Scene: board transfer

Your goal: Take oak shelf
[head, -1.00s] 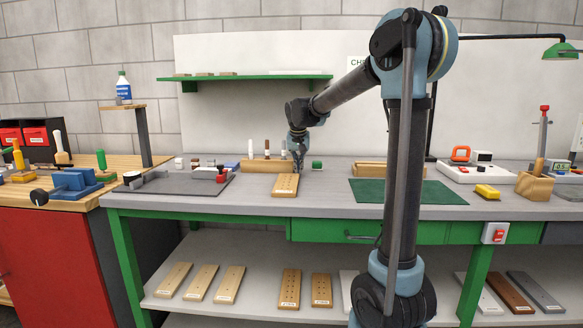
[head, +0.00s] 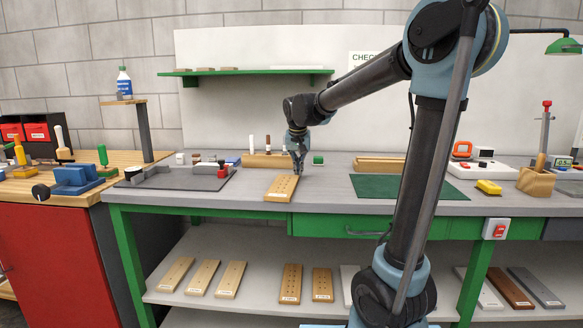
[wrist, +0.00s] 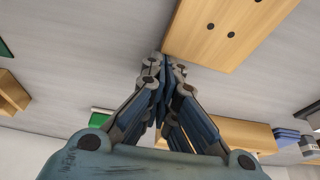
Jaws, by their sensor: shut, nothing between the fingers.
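A light wooden board (head: 281,188) with dark holes lies on the grey bench top, angled towards the front edge. It also shows in the wrist view (wrist: 225,30). My gripper (head: 299,172) is at the board's far right end, fingers pointing down. In the wrist view my gripper (wrist: 165,62) has its fingertips together at the board's edge, with nothing between them. More boards lie on the lower shelf: several light wooden ones (head: 203,278), two with holes (head: 291,283), and a brown one (head: 510,288). Their labels are too small to read, so I cannot tell which is oak.
A wooden block with markers (head: 262,161) stands behind the board. A green mat (head: 407,188) lies to the right, with a wooden piece (head: 380,164) behind it. A grey plate with a fixture (head: 185,178) is at the left. Bare bench lies between them.

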